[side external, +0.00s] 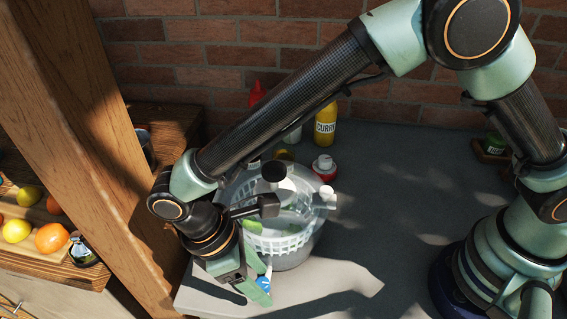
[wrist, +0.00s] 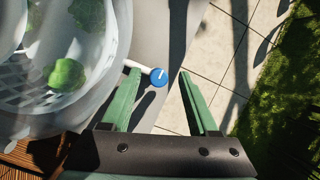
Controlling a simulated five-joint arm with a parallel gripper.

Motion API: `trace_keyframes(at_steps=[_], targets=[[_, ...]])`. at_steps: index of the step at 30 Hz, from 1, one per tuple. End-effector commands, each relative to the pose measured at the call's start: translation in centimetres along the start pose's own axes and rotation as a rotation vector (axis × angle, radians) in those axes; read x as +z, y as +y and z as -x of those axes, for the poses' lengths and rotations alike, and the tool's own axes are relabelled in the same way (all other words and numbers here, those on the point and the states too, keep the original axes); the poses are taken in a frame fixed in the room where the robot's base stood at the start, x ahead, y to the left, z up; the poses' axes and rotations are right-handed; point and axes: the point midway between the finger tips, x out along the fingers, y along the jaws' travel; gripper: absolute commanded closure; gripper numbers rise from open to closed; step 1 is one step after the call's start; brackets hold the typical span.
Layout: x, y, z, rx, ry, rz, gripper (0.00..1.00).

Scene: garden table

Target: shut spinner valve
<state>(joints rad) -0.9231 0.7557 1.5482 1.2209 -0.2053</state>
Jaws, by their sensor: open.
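The salad spinner (side external: 300,245) is a clear bowl with a white slotted basket and green leaves inside, near the table's front edge. Its valve (wrist: 159,77) has a round blue knob with a white mark, on a short white stem from the bowl's side; the blue knob also shows in the side view (side external: 264,284). My gripper (wrist: 160,73) is open, its two green fingers on either side of the knob in the wrist view. The knob lies closer to the left fingertip. I cannot tell whether they touch. My wrist partly hides the spinner in the side view.
A yellow curry bottle (side external: 326,124) and a red bottle with a white cap (side external: 324,167) stand behind the spinner. A wooden post (side external: 90,120) and a fruit shelf (side external: 50,262) are at the left.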

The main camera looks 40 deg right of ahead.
Motion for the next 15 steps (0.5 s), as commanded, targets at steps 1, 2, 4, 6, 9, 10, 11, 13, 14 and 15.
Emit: trace_keyframes(at_steps=[1,2,4,6,9,10,11,13,14,15], targets=[[0.01,0.01,-0.02,0.000,0.000,0.000,0.40],[0.01,0.01,-0.01,0.000,0.000,0.000,0.40],[0.01,0.01,0.00,0.000,0.000,0.000,0.40],[0.01,0.01,0.01,0.000,0.000,0.000,0.59],[0.01,0.00,0.02,0.000,-0.001,0.000,0.97],[0.01,-0.02,0.03,0.000,-0.001,0.000,1.00],[0.01,-0.03,0.03,0.000,-0.001,0.001,1.00],[0.02,-0.08,0.03,0.000,-0.002,0.002,1.00],[0.02,-0.10,0.04,0.001,-0.002,0.002,1.00],[0.02,-0.13,0.04,0.001,-0.002,0.002,1.00]])
